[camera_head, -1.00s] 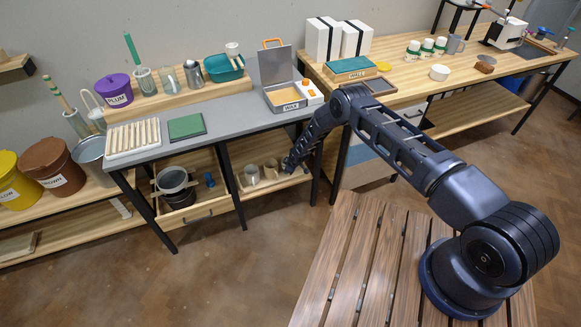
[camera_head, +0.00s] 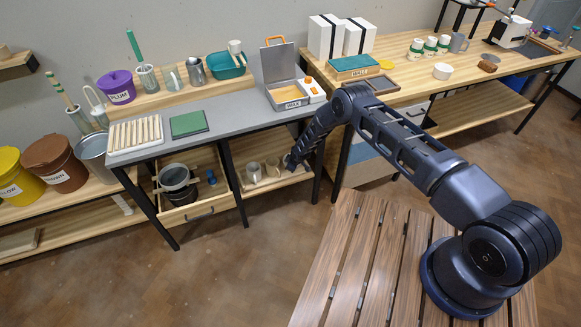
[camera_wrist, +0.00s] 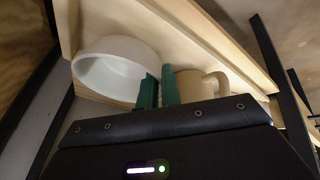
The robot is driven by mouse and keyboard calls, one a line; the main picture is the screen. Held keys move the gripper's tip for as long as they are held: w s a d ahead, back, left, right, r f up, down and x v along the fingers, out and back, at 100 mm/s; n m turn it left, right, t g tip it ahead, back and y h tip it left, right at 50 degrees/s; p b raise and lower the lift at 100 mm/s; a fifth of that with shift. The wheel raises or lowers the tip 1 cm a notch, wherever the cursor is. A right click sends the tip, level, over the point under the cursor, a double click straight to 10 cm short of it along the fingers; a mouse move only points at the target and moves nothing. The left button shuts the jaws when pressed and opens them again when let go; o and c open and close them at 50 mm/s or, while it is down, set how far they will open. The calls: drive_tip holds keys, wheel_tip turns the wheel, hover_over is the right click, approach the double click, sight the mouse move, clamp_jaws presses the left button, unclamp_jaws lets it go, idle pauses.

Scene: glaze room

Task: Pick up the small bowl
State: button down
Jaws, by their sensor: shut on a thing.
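The small bowl (camera_wrist: 110,68) is white and round, and in the wrist view it lies left of the fingers, its opening partly facing the camera. My gripper (camera_wrist: 159,88) has two green fingers that are close together at the bowl's right edge, shut on its wall. A beige mug (camera_wrist: 192,84) with a handle stands just right of the fingers, very near them. In the head view my gripper (camera_head: 289,164) reaches into the lower shelf under the grey counter. The bowl cannot be clearly told apart there.
The wooden shelf (camera_head: 286,181) has a raised edge, and a light mug (camera_head: 253,172) stands on it. The grey counter (camera_head: 235,117) is above and a dark table leg (camera_head: 318,163) is right of the shelf. An open drawer (camera_head: 203,209) with dark pots juts out to the left.

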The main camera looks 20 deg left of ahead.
wheel_tip(320, 180, up, 10)
drive_tip(key=shift+f, duration=0.15)
idle(0.3)
idle(0.8)
